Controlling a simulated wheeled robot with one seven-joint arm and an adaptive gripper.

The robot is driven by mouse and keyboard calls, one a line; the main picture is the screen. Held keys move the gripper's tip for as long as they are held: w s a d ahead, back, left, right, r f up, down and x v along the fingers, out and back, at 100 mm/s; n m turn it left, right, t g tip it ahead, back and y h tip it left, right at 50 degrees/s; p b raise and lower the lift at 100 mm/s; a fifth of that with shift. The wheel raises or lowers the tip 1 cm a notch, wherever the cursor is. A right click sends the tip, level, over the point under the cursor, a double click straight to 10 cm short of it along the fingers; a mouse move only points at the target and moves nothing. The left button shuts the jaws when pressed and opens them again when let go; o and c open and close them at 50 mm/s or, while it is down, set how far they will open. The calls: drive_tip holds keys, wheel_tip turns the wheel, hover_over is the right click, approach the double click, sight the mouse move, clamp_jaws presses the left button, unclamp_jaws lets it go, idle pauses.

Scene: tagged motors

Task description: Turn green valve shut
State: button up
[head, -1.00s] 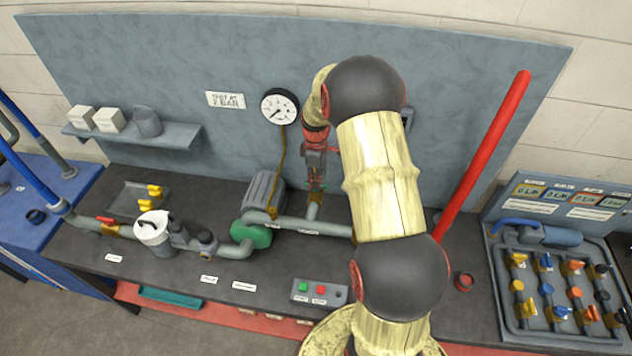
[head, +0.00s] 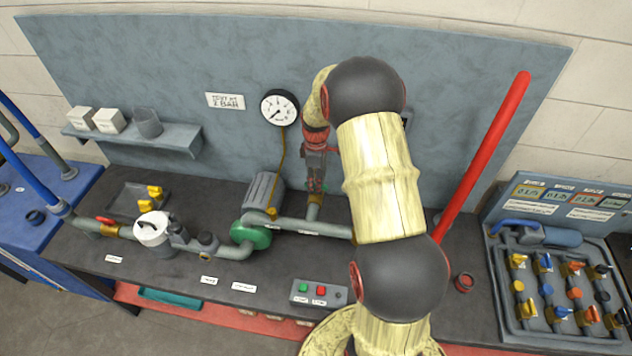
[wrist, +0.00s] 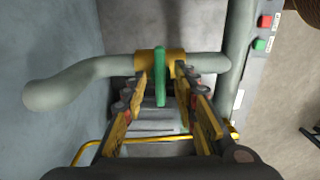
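The green valve handle (wrist: 160,76) stands on a brass valve body (wrist: 174,58) in a grey pipe (wrist: 208,62) in the wrist view. The handle runs along the picture's up-down direction, across the pipe's line. My gripper (wrist: 161,88) is open, with one finger on each side of the handle and visible gaps on both sides.
A green-fronted pump motor (head: 264,192) and a pressure gauge (head: 280,107) are left of my gripper. A button box (head: 320,293) sits at the front edge. A red pole (head: 487,150) leans on the right, near a panel of coloured valves (head: 560,290).

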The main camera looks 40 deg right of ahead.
wheel_tip(320, 180, up, 12)
idle(0.6)
idle(0.5)
